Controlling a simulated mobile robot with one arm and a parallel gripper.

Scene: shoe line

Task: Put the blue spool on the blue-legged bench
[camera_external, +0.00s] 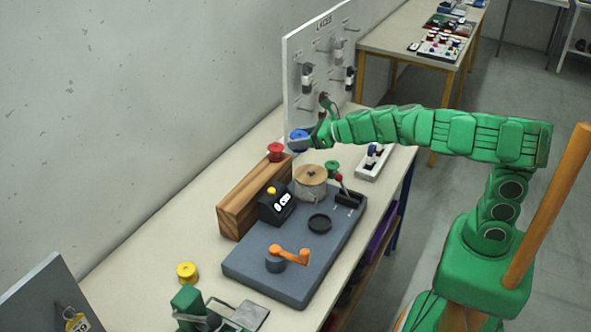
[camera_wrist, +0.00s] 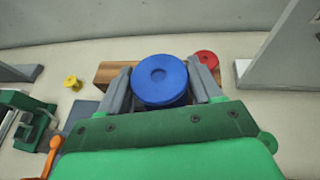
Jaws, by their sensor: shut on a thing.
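The blue spool (camera_external: 298,134) is between the fingers of my gripper (camera_external: 305,143), which is shut on it. In the wrist view the spool (camera_wrist: 160,78) fills the space between the two grey fingers (camera_wrist: 162,88), its round top facing the camera. It appears to be held in the air, near the far end of the wooden block. The blue-legged bench (camera_external: 150,238) is the long pale-topped one below, with a blue leg (camera_external: 406,200) at its right side.
A grey board (camera_external: 235,262) carries a dark box, round drum, lever and orange crank. A white upright panel (camera_external: 310,70) with hooks stands behind. A yellow spool (camera_external: 187,272) stands at front left. Bare bench top lies along the wall.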

